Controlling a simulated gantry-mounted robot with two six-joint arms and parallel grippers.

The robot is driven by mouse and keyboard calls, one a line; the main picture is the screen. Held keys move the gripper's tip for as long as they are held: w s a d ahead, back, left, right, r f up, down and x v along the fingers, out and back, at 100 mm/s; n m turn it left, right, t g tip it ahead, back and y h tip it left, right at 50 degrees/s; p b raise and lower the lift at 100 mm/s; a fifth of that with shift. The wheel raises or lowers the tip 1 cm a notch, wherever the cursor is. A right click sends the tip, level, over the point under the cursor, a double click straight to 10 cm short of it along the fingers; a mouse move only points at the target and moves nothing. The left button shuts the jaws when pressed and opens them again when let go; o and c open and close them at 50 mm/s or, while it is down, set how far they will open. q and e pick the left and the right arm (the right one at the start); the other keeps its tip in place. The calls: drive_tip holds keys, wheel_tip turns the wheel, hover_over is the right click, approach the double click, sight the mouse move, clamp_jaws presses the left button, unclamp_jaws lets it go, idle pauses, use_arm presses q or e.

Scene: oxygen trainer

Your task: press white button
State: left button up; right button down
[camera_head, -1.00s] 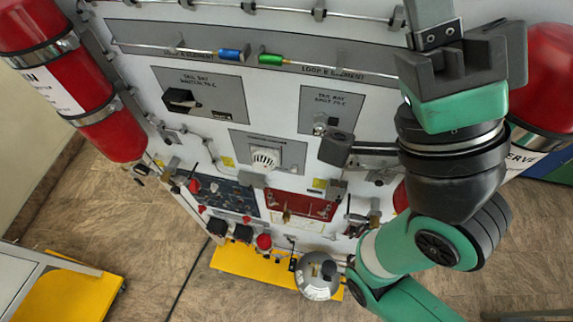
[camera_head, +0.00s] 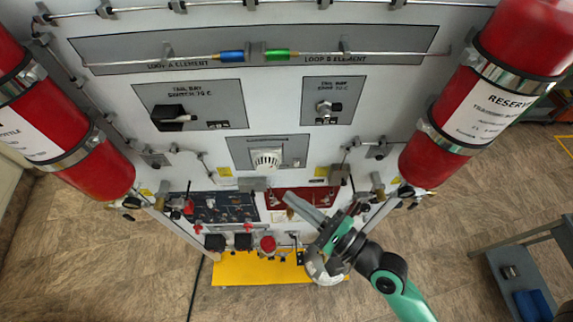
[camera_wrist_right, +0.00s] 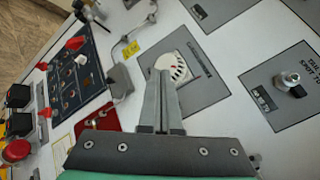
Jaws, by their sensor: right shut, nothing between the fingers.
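A white, round, slotted fitting (camera_head: 266,160) sits on a small grey plate (camera_head: 239,152) in the middle of the white panel; it looks like the white button. It also shows in the right wrist view (camera_wrist_right: 177,66). My right gripper (camera_head: 290,198) comes from the lower right, with its fingertips below and slightly right of the white fitting in the head view. In the right wrist view its shut, empty fingers (camera_wrist_right: 161,80) point at the fitting and overlap its lower left edge. I cannot tell whether they touch it. My left gripper is not in view.
Red cylinders flank the panel at left (camera_head: 65,130) and right (camera_head: 470,110). A black knob (camera_head: 172,117) and a metal fitting (camera_head: 324,110) sit above. Below are a dark switch panel (camera_head: 222,207), a red plate (camera_head: 312,197) and a red button (camera_head: 267,244).

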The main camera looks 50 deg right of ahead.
sight(297, 165)
drive_tip(key=shift+m+g+h, duration=0.3)
drive_tip(key=shift+g, duration=0.3)
drive_tip(key=s+f, duration=0.1)
drive_tip(key=f, duration=0.1)
drive_tip(key=s+d+f, duration=0.1)
drive_tip(key=shift+s+f, duration=0.3)
drive_tip(key=shift+f, duration=0.1)
drive_tip(key=w+d+b, duration=0.3)
drive_tip(key=w+d, duration=0.3)
drive_tip(key=shift+w, duration=0.25)
idle(0.9)
drive_tip(key=shift+w, duration=0.1)
idle(0.3)
drive_tip(key=shift+w+d, duration=0.25)
drive_tip(key=shift+d, duration=0.05)
